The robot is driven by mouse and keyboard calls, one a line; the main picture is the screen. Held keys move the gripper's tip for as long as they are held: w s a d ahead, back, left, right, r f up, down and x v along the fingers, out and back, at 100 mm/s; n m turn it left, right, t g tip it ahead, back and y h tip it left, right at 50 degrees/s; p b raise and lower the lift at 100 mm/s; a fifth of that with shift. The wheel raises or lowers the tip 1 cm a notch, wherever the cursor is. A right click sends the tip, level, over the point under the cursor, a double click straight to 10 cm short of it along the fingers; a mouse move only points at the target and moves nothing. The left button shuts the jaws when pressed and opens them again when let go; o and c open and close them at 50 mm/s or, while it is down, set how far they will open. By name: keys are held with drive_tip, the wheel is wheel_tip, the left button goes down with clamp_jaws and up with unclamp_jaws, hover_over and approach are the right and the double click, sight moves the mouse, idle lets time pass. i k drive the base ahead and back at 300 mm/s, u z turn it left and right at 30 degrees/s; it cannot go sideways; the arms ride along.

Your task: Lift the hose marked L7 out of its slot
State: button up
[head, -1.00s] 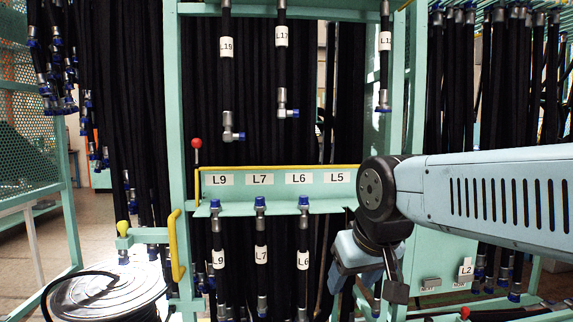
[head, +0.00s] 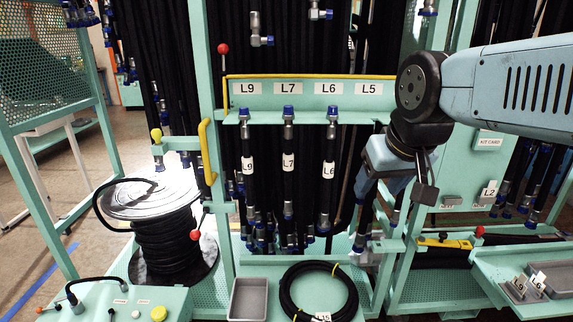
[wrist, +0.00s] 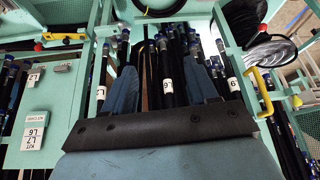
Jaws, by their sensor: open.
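The hose marked L7 (head: 288,163) hangs upright in its slot in the green rack shelf, under the L7 label (head: 288,88). Its blue-capped top fitting (head: 288,113) stands above the shelf edge. Hose L9 (head: 247,165) hangs to its left and hose L6 (head: 328,171) to its right. My gripper (head: 372,182) is to the right of these hoses, below the L5 label; its fingertips are hard to make out there. In the wrist view my gripper (wrist: 163,72) is open and empty, its blue fingers apart. The L7 hose (wrist: 167,87) shows between them, farther off and not touching.
A yellow bar (head: 300,76) runs above the labels. A red-knobbed post (head: 223,48) and a yellow handle (head: 207,150) stand at the left. Below are a grey tray (head: 248,299) and a coiled hose (head: 286,295). A hose reel (head: 165,240) stands at left.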

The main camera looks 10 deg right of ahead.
sight(288, 155)
drive_tip(key=u, duration=0.9)
drive_tip(key=i, duration=0.1)
drive_tip(key=z, duration=2.7)
drive_tip(key=k, duration=0.9)
drive_tip(key=u, duration=1.55)
drive_tip(key=i, duration=0.9)
